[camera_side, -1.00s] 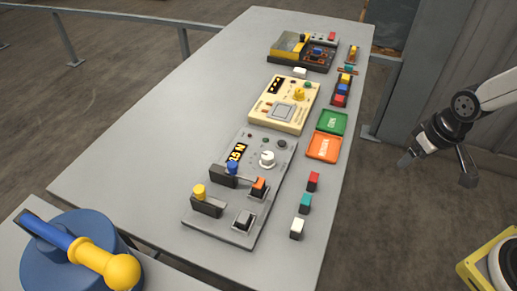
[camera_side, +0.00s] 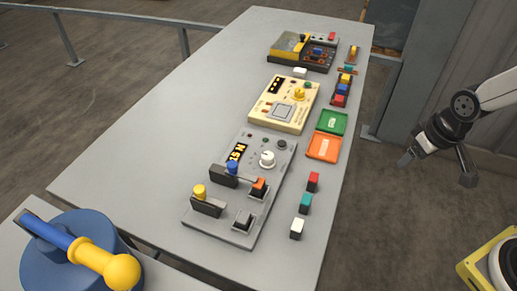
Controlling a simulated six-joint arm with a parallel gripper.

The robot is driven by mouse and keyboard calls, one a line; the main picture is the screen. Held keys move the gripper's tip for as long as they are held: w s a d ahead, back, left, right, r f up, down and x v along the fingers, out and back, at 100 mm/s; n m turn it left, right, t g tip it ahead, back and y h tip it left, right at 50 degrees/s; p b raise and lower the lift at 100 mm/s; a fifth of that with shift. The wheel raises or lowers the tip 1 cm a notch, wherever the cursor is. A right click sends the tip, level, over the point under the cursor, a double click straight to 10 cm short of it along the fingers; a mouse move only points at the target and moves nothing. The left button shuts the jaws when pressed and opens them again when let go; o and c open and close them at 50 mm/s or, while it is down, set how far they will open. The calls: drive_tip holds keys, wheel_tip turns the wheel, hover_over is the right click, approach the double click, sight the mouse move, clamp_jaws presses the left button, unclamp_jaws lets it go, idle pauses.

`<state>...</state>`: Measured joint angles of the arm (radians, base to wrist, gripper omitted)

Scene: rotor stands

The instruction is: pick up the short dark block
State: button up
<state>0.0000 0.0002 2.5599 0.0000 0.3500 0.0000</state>
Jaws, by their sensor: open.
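Several dark pieces stand on the grey control panel (camera_side: 262,150), and I cannot tell which one is the short dark block. A small dark square block (camera_side: 243,219) sits at the panel's near right. A dark bar (camera_side: 208,207) stands beside the yellow knob (camera_side: 199,190), and another dark bar (camera_side: 222,177) stands by the blue knob (camera_side: 232,167). My gripper (camera_side: 437,170) is open and empty, off the table's right edge and well apart from all of these. Its two fingers are spread and point down.
Red (camera_side: 313,181), teal (camera_side: 305,201) and white (camera_side: 297,228) blocks stand right of the panel. Green (camera_side: 331,122) and orange (camera_side: 324,147) trays and a cream device (camera_side: 284,103) lie behind. A blue drum with a yellow-ended handle (camera_side: 75,250) is at near left. The table's left side is clear.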

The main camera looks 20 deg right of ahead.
idle(0.4)
drive_tip(key=n+g, duration=0.3)
drive_tip(key=n, duration=2.4)
hover_over(244, 220)
wheel_tip(244, 220, down, 4)
drive_tip(key=shift+r, duration=0.25)
drive_tip(key=shift+f, duration=1.3)
drive_tip(key=shift+f, duration=0.15)
